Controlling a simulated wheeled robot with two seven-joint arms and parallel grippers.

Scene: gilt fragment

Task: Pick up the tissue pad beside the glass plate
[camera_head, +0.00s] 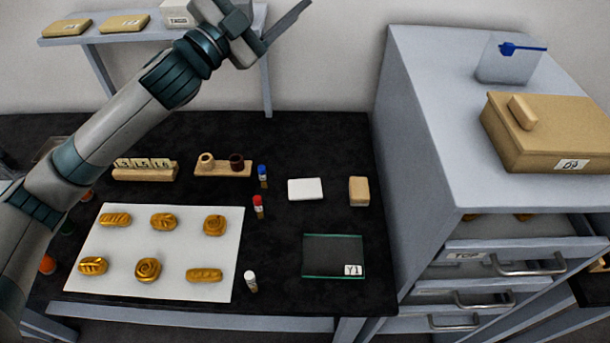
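The tissue pad, a small white rectangle (305,189), lies flat on the black table, just behind the glass plate. The glass plate (333,256) is a clear, green-edged rectangle with a label reading Y1 at its front right corner. My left gripper (286,22) is at the top of the view, raised and well apart from the pad. Its fingers are partly cut off by the frame, so I cannot tell their opening. Nothing is seen in it. My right gripper is not in view.
A tan block (359,191) lies right of the pad. Blue-, red- and white-capped vials (258,207) stand to the left, beside a white sheet (236,225) with several gilt pieces. A grey cabinet (415,150) with open drawers borders the table's right side.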

